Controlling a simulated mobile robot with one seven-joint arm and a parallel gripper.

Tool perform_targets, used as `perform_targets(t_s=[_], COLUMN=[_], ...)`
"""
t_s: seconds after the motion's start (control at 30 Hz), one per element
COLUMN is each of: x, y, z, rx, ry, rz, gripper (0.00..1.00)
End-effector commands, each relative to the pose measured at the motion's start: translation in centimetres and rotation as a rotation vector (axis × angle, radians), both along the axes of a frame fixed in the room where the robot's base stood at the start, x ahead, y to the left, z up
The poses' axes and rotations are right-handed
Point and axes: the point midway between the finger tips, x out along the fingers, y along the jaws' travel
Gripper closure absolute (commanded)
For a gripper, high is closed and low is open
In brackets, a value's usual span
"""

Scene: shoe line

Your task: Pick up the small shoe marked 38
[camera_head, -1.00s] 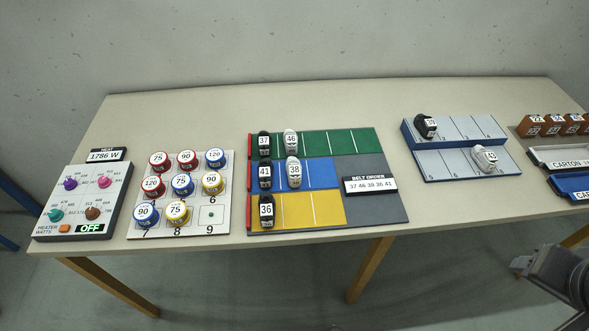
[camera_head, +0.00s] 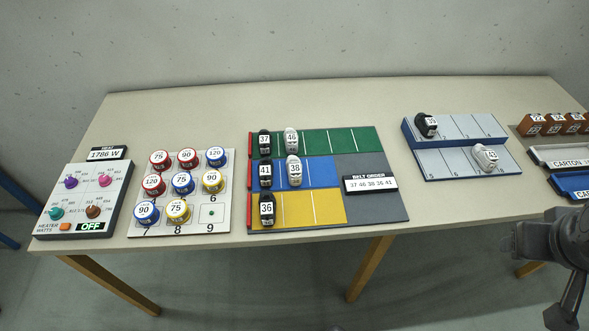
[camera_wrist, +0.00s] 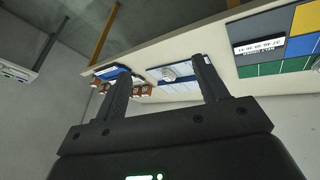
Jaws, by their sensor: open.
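The shoe marked 38 (camera_head: 294,171) is small and white with a number label. It sits on the blue lane of the belt board (camera_head: 365,215), just right of the black shoe marked 41 (camera_head: 265,174). My gripper is at the lower right of the head view, off the table's front edge and far from the shoe. In the wrist view my gripper (camera_wrist: 160,75) shows two dark fingers spread apart with nothing between them. The shoe marked 38 cannot be made out in the wrist view.
Shoes 37 (camera_head: 264,142) and 46 (camera_head: 291,141) stand on the green lane, and shoe 36 (camera_head: 267,209) on the yellow. A blue-edged rack (camera_head: 455,130) holds two shoes. Carton trays (camera_head: 572,186) are at the right. Bare table (camera_head: 385,110) lies between board and rack.

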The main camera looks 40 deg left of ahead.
Motion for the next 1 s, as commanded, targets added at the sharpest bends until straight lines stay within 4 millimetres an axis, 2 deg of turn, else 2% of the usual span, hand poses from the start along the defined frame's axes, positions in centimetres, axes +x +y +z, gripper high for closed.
perform_targets(t_s=[0.1, 0.27, 0.4, 0.5, 0.67, 0.8, 0.9, 0.97, 1.0], x=[3.4, 7.1, 9.5, 10.3, 10.0, 7.8, 5.7, 4.4, 3.7], y=[3.4, 8.9, 15.1, 20.1, 28.8, 36.5, 41.1, 43.2, 44.3], z=[-0.6, -1.8, -3.4, -5.0, -8.2, -11.6, -13.8, -15.0, -15.6], rx=[-0.197, -0.452, -0.663, -0.811, -1.04, -1.23, -1.35, -1.408, 1.438], ry=[0.01, 0.002, -0.025, -0.059, -0.146, -0.269, -0.374, -0.434, 0.47], rz=[0.331, 0.785, 1.19, 1.484, 1.953, 2.348, 2.584, 2.696, -2.75], gripper=[0.34, 0.34, 0.34, 0.34, 0.34, 0.34, 0.34, 0.34, 0.34])
